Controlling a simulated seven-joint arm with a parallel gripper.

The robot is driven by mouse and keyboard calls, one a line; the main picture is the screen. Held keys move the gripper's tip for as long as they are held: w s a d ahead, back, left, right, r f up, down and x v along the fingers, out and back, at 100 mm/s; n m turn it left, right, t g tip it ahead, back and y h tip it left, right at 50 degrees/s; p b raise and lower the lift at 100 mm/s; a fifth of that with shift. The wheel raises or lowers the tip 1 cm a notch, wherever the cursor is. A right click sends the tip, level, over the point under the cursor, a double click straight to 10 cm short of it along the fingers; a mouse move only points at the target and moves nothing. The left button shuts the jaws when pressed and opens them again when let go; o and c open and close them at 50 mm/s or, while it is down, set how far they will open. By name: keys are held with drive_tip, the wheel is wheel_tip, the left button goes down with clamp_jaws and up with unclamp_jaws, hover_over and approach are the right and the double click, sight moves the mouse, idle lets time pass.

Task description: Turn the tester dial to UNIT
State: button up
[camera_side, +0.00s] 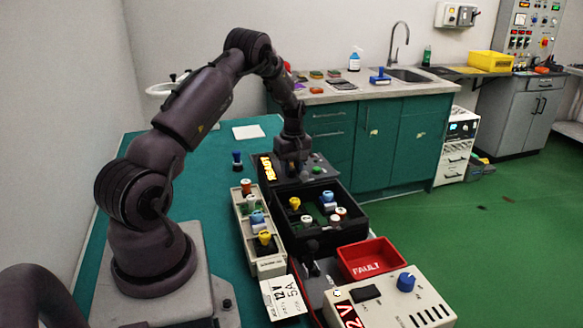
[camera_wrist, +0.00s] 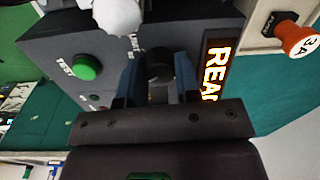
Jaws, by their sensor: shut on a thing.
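The tester is a dark box with a lit READY display (camera_wrist: 215,70) and a green TEST button (camera_wrist: 86,67). In the side view the tester (camera_side: 318,178) stands behind the black tray. My gripper (camera_wrist: 158,72) is shut on a dark round dial (camera_wrist: 158,62) on the tester's top face, one blue fingertip on each side. White lettering beside the dial is partly hidden, so I cannot read which mark it points to. In the side view my gripper (camera_side: 291,165) comes down onto the tester from above and hides the dial.
A white rounded top (camera_wrist: 118,14) stands close beside the dial. A beige rack (camera_side: 262,240) with several coloured plugs and a black tray (camera_side: 335,232) with several more stand in front. A red FAULT bin (camera_side: 372,260) and a beige meter box (camera_side: 390,300) are nearer.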

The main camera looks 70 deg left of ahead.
sight(294, 169)
drive_tip(key=m, duration=0.6)
drive_tip(key=shift+r+m, duration=0.1)
drive_tip(key=shift+m, duration=0.2)
drive_tip(key=m, duration=0.6)
drive_tip(key=shift+y, duration=0.3)
drive_tip(key=shift+m, duration=0.4)
drive_tip(key=o, duration=0.6)
drive_tip(key=shift+o, duration=0.2)
wheel_tip(294, 169, up, 13)
drive_tip(key=shift+w+d, duration=0.2)
drive_tip(key=shift+d, duration=0.1)
